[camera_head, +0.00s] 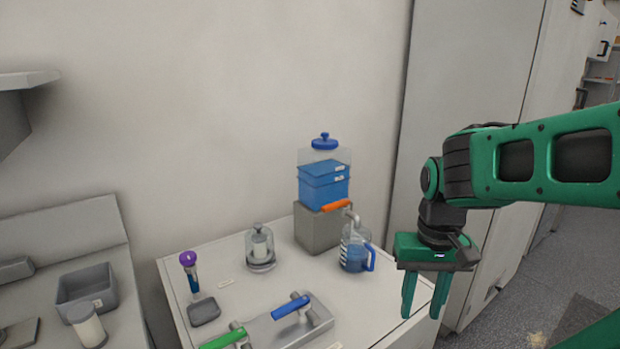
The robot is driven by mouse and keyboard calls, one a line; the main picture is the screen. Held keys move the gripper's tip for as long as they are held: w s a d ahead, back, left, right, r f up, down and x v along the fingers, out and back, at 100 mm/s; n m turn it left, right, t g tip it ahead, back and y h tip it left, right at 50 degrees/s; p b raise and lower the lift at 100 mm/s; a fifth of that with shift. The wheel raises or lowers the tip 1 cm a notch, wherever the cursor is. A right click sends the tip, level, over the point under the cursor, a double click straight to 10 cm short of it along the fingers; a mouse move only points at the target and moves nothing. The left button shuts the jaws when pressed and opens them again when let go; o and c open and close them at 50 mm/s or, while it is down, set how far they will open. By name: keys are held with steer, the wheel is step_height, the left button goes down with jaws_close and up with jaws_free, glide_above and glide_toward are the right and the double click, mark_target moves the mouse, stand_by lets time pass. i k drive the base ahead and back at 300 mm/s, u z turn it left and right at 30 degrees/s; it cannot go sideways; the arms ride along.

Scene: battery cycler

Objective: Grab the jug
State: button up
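The jug (354,248) is clear with dark marks on its side and a blue handle (370,257) facing right. It stands upright on the light table, under the tap of a dispenser. My gripper (422,297) is green and points down, to the right of the jug and nearer to me, by the table's right edge. Its two fingers are apart with nothing visible between them. It does not touch the jug.
A dispenser with a blue tank (324,187) and orange tap lever (337,206) stands on a grey block (316,230) behind the jug. A glass-domed item (260,250) is to the left. A plate with blue (290,307) and green (222,340) handles lies in front.

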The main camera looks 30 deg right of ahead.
mark_target(355, 247)
steer(key=u, duration=0.05)
steer(key=k, duration=1.1)
steer(key=z, duration=0.7)
steer(key=i, duration=1.25)
steer(key=u, duration=0.3)
